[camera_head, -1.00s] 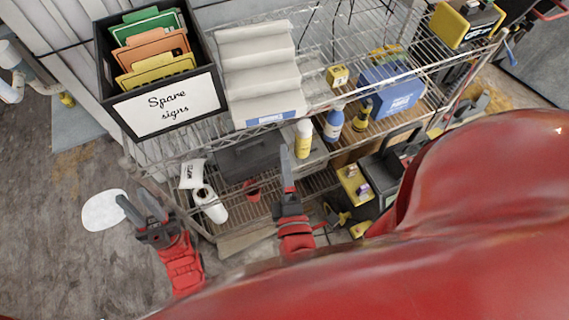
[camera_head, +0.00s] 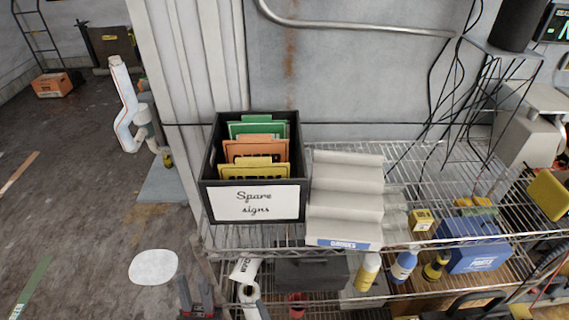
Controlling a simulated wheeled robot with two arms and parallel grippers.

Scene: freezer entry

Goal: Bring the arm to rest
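My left gripper (camera_head: 196,293) shows at the bottom edge of the head view, left of the shelf rack. Its two dark fingers point up and stand apart, with nothing seen between them. The rest of that arm is cut off by the frame. My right gripper is not in view.
A wire shelf rack (camera_head: 400,165) fills the right side. It carries a black box of spare signs (camera_head: 255,202), a pale stepped holder (camera_head: 345,205) and a blue case (camera_head: 470,243). Bottles and a paper roll (camera_head: 249,293) stand lower. Open floor with a white round patch (camera_head: 153,267) lies left.

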